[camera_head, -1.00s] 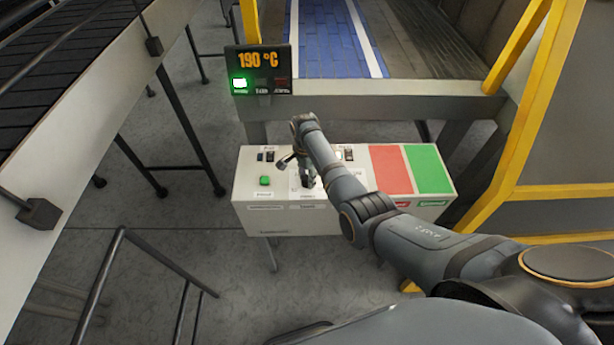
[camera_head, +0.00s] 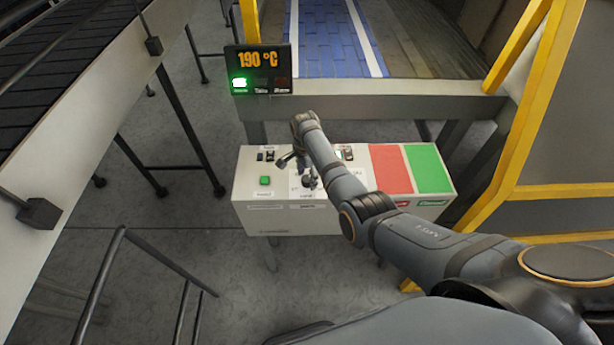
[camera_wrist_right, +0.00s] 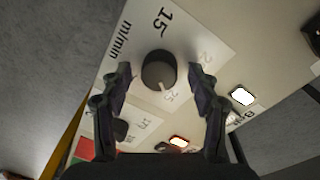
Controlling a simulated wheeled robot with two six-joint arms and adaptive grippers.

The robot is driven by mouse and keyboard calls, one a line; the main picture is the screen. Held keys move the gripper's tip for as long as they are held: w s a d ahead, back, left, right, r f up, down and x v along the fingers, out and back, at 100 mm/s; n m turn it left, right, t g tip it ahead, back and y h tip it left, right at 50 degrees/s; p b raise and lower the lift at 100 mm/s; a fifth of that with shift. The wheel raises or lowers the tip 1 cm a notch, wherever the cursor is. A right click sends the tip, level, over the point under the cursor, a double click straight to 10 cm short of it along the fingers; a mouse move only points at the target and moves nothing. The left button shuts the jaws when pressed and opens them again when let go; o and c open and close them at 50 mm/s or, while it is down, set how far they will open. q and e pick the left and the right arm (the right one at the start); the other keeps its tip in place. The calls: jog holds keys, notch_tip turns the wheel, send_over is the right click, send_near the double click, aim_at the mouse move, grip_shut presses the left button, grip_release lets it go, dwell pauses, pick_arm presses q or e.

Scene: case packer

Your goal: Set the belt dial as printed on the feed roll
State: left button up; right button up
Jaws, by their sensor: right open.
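The belt dial (camera_wrist_right: 158,70) is a round dark knob on a white plate printed "m/min" in the right wrist view. Its pale pointer mark is toward the lower, faint number, which looks like 25. A clear "15" is printed above the knob. My right gripper (camera_wrist_right: 160,92) is open, with one finger on each side of the knob and visible gaps to it. In the head view the right gripper (camera_head: 296,168) is over the control box (camera_head: 290,222), and my forearm hides part of the box top. I cannot make out the feed roll's print. My left gripper is not in view.
A green button (camera_head: 265,181) is left of the dial. Red (camera_head: 391,169) and green (camera_head: 428,168) panels cover the box's right end. A display (camera_head: 258,69) reading 190 °C stands behind it. Yellow frame posts (camera_head: 520,110) rise at the right.

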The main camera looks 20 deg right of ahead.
aim_at(306, 177)
notch_tip(306, 177, up, 12)
jog(key=shift+w, duration=0.35)
jog(key=shift+f, duration=0.15)
